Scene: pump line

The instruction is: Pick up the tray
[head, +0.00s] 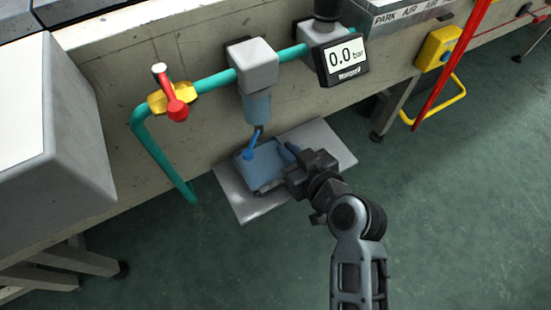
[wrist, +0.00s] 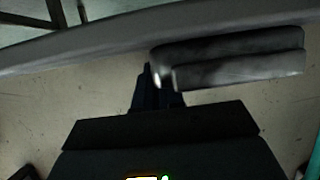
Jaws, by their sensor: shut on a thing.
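A small blue tray (head: 262,168) lies on or just above a flat grey plate (head: 238,203), below the clear blue bowl (head: 257,108) of a grey filter unit. My gripper (head: 289,160) is at the tray's right side, shut on its edge. The gripper's body hides part of the tray's right end. In the wrist view the dark fingers (wrist: 159,90) reach up to a grey block-like part (wrist: 235,62), which I cannot clearly identify. I cannot tell whether the tray is clear of the plate.
A teal pipe (head: 160,155) with a red-handled valve (head: 174,97) runs along the bench front. A gauge (head: 345,60) reads 0.0 bar. A grey cabinet (head: 75,135) stands at left. A yellow box (head: 437,48) and red bar (head: 452,70) are at right. The green floor at right is clear.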

